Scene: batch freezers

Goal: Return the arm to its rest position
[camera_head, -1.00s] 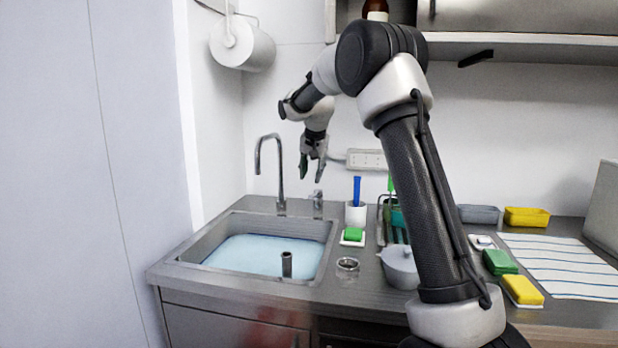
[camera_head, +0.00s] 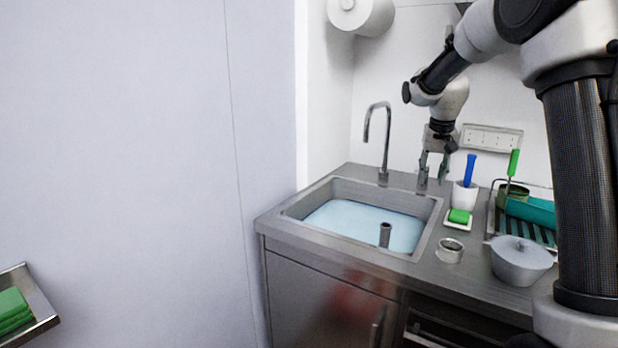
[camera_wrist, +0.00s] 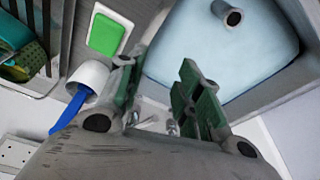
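My gripper (camera_head: 433,168) hangs fingers down above the back edge of the counter, between the faucet (camera_head: 385,145) and the white cup (camera_head: 464,197). In the wrist view my gripper (camera_wrist: 160,95) has its two green-padded fingers apart, with nothing between them. My arm (camera_head: 585,180) rises at the right and bends over toward the sink. The sink (camera_head: 290,212) holds light blue water with a dark upright pipe (camera_head: 385,235) in it.
The cup holds a blue-handled tool (camera_head: 470,168). A green sponge (camera_head: 459,216) on a dish, a small metal ring or bowl (camera_head: 450,250), a lidded pot (camera_head: 519,262) and a dish rack (camera_head: 545,228) stand right of the sink. A plain wall (camera_head: 150,150) fills the left.

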